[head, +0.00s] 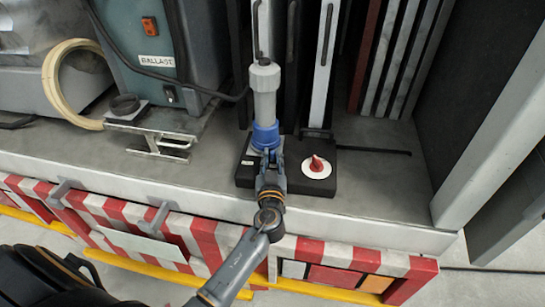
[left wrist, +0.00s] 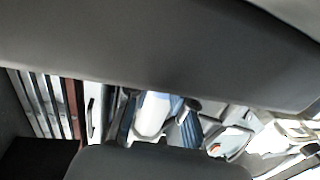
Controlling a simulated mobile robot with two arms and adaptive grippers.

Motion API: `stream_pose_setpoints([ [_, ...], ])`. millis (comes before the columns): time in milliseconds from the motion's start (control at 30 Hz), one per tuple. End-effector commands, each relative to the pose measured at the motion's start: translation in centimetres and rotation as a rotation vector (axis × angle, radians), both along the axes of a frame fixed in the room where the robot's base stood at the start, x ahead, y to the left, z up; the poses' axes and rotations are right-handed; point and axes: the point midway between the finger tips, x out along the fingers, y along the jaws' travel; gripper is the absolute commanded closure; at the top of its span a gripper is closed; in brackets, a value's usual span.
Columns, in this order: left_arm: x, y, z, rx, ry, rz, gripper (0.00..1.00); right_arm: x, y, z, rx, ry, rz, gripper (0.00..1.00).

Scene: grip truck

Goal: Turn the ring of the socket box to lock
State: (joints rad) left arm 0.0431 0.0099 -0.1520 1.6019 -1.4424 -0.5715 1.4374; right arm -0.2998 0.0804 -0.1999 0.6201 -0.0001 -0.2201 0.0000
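The black socket box (head: 322,185) sits on the grey truck-bed floor near the front edge. A blue ring (head: 265,135) is at its left part, with a grey plug (head: 264,90) standing up from it. A red knob on a white disc (head: 317,167) is to the right. My left gripper (head: 268,158) is at the near side of the blue ring, its fingers apart and close to it. Whether they press on it is not clear. In the left wrist view, a ribbed blue part (left wrist: 187,126) shows between the two large grey fingers. My right gripper is not in view.
A teal ballast unit (head: 150,45) stands at the back left, with a metal bracket (head: 160,130) and a coiled hose (head: 62,85) near it. Upright panels (head: 390,60) stand behind. The floor right of the box is mostly clear. A red-white striped edge (head: 170,235) runs along the front.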

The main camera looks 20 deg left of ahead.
Motion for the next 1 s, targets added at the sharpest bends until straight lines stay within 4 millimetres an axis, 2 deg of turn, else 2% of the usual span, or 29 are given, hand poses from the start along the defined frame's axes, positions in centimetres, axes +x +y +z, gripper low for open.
stream_pose_setpoints([
  [33, 0.0, 0.0, 0.0, 0.0, 0.0, 0.0, 0.94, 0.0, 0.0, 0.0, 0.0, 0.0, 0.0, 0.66],
  [67, 0.0, 0.0, 0.0, 0.0, 0.0, 0.0, 1.0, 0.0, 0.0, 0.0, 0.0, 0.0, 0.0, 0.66],
  [567, -0.3, 0.3, -0.1, 0.001, 0.0, -0.04, 1.0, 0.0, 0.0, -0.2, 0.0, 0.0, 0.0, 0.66],
  [800, -1.0, 1.5, 0.0, 0.004, -0.001, -0.178, 1.0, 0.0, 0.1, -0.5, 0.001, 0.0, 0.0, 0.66],
  [1000, -1.6, 2.8, 0.1, 0.006, 0.002, -0.347, 1.0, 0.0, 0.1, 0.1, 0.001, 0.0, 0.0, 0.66],
])
